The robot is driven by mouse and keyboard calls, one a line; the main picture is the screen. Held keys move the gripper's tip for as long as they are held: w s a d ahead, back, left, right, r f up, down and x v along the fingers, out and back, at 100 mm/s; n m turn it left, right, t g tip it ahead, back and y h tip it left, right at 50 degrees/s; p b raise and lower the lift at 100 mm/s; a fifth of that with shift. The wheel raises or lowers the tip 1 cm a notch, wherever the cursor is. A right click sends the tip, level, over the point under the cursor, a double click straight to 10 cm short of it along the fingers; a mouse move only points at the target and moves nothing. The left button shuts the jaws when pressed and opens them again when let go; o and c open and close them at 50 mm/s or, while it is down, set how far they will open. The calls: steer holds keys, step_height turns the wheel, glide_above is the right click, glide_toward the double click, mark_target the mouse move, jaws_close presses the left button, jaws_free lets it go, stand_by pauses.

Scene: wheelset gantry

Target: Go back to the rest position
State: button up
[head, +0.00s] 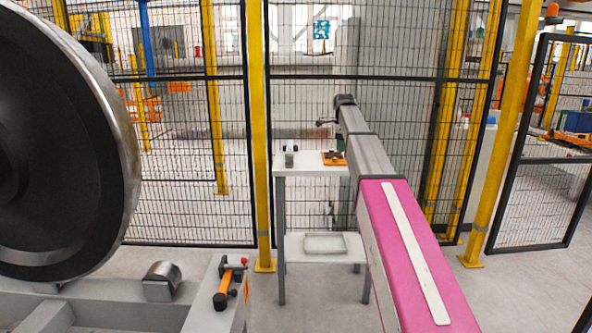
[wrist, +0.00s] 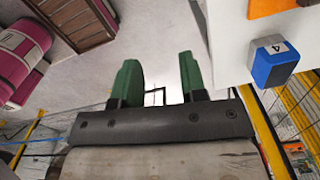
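My gripper (wrist: 160,78) shows in the wrist view with two green fingers apart and nothing between them. Pale floor shows beyond the fingers. In the head view my magenta and grey arm reaches forward, past the right side of a small white table (head: 310,171). The fingers cannot be made out clearly in that view. In the wrist view, a blue block with a white face marked 4 (wrist: 274,62) is at the right, apart from the fingers, by a white surface (wrist: 232,45).
A large dark wheel (head: 60,150) fills the head view's left. An orange-handled hammer (head: 222,290) lies on a grey stand below it. An orange tray (head: 334,158) sits on the table; a pale tray (head: 325,244) is below. Mesh fence and yellow posts (head: 258,130) stand behind. Floor is clear right.

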steer(key=s+f+n, duration=0.5)
steer(key=s+f, duration=0.3)
steer(key=f, duration=0.5)
steer(key=s+f+n, duration=0.4)
steer(key=s+f, duration=0.4)
steer(key=f, duration=0.4)
steer(key=s+f+n, duration=1.1)
steer(key=s+f, duration=0.5)
steer(key=s, duration=0.5)
steer(key=shift+f, duration=0.4)
